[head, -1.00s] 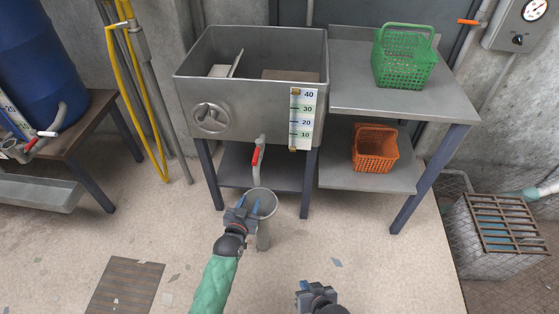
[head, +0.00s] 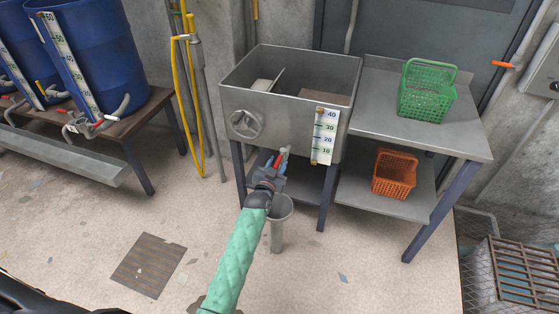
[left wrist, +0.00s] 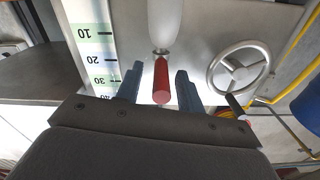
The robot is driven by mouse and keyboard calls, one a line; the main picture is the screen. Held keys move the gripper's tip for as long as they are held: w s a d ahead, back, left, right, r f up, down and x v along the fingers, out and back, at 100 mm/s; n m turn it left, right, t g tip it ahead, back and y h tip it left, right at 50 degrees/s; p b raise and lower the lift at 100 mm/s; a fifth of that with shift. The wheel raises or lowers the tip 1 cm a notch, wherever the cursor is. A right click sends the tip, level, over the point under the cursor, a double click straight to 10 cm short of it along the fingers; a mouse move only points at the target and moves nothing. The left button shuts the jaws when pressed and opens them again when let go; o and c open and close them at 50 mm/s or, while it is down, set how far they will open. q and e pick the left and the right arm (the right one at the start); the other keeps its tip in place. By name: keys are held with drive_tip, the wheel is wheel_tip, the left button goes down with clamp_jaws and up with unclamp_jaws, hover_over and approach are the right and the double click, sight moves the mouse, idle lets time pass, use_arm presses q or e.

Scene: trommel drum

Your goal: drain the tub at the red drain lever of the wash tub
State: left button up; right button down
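The grey metal wash tub (head: 290,104) stands on dark legs, with a round handwheel (head: 244,124) and a level scale (head: 325,136) on its front. The red drain lever (left wrist: 161,82) hangs from the pale drain pipe (left wrist: 165,28) in the left wrist view. My left gripper (left wrist: 157,88) is open, with its blue fingers on either side of the lever and gaps visible between. In the head view the left gripper (head: 274,166) is at the drain below the tub front and largely hides the lever. My right gripper is not in view.
A grey standpipe (head: 278,214) rises from the floor below the drain. A side table (head: 375,101) to the right holds a green basket (head: 428,92) and an orange basket (head: 394,174) on its shelf. Blue barrels (head: 95,70) stand at left. The floor in front is clear.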

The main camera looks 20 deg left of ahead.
use_arm(q)
drive_tip(key=shift+w, duration=1.2)
clamp_jaws()
drive_tip(key=shift+a, duration=0.15)
